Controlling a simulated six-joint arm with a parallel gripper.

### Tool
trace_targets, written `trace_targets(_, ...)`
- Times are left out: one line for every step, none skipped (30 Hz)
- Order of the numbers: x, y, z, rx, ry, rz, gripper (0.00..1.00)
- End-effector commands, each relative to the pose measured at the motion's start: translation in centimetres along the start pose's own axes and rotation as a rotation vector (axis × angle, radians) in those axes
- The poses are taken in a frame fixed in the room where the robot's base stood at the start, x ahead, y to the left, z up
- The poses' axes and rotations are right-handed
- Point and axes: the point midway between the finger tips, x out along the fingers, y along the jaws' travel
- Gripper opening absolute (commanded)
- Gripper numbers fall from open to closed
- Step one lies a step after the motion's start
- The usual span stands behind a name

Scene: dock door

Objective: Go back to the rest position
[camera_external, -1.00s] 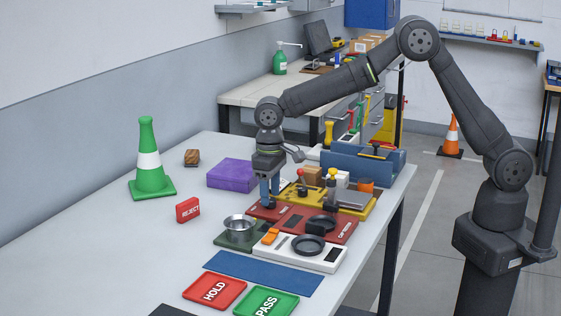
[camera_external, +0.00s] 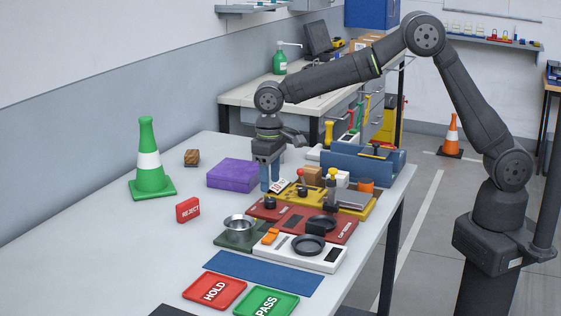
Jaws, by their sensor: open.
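My gripper (camera_external: 270,188) points straight down above the far part of the table, with its blue fingers apart and nothing seen between them. Below it, a black knob (camera_external: 270,203) stands on the red panel (camera_external: 342,231). The fingertips are a little above the knob, apart from it. A white label (camera_external: 278,186) shows just beside the fingers, partly hidden by them. My arm arches over from its base at the right.
A purple box (camera_external: 232,174) is close at left.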

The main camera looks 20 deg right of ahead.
Motion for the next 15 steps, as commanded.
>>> trace_targets(-1.1, 0.0, -0.1, 0.0, 0.004, -0.001, 0.51)
trace_targets(-1.8, 0.0, -0.1, 0.0, 0.004, -0.001, 0.51)
trace_targets(-2.5, 0.0, -0.1, 0.0, 0.004, -0.001, 0.51)
trace_targets(-3.1, 0.0, -0.1, 0.0, 0.004, -0.001, 0.51)
trace_targets(-3.7, 0.0, -0.1, 0.0, 0.003, -0.001, 0.51)
trace_targets(-4.5, 0.0, -0.1, 0.0, 0.004, -0.001, 0.51)
trace_targets(-5.1, 0.0, -0.1, 0.0, 0.003, -0.001, 0.51)
trace_targets(-5.8, 0.0, -0.1, 0.0, 0.004, -0.001, 0.51)
trace_targets(-6.5, 0.0, -0.1, 0.0, 0.003, -0.001, 0.51)
trace_targets(-7.1, 0.0, -0.1, 0.0, 0.004, -0.001, 0.51)
trace_targets(-7.7, 0.0, -0.1, 0.0, 0.003, -0.001, 0.51)
trace_targets(-8.5, 0.0, -0.1, 0.0, 0.003, -0.001, 0.51)
trace_targets(-9.2, 0.0, -0.1, 0.0, 0.004, -0.001, 0.51)
trace_targets(-9.8, 0.0, 0.0, 0.0, 0.004, -0.001, 0.51)
trace_targets(-10.5, 0.0, -0.1, 0.0, 0.004, -0.001, 0.51)
